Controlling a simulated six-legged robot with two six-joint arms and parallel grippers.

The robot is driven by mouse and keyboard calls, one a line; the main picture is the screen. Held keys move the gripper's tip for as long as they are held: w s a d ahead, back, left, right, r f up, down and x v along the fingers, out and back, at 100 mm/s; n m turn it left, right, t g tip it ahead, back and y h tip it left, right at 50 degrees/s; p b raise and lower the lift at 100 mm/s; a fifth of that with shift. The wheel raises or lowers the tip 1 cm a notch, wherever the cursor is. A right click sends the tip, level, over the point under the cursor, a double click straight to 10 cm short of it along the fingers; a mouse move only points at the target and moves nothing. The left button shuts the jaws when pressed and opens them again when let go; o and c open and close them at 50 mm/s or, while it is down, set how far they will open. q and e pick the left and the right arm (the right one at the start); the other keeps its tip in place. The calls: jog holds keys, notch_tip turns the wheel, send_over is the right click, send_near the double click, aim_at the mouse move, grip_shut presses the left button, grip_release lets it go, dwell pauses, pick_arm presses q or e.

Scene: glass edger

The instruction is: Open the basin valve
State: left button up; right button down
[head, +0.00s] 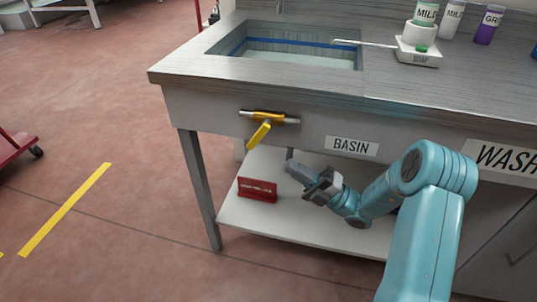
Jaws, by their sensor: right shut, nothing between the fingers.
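The basin valve (262,132) is on the front panel of the metal counter, left of the BASIN label (352,147). It has a short metal pipe and a yellow lever that hangs down, slanting to the left. The sunken basin (290,48) is in the countertop above it. My right gripper (298,172) is shut and empty, below and to the right of the lever and apart from it. My left gripper does not show.
A red box (257,189) stands on the white lower shelf (285,222). A small white scale (418,54) and several labelled bottles (487,26) stand on the counter. A WASH label (505,157) is to the right. The floor to the left is mostly clear.

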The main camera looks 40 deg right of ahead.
aim_at(256, 145)
jog(key=b+x, duration=0.1)
jog(key=x, duration=0.5)
jog(key=shift+w+a+b, duration=0.1)
jog(key=shift+b, duration=0.25)
jog(key=shift+x, duration=0.8)
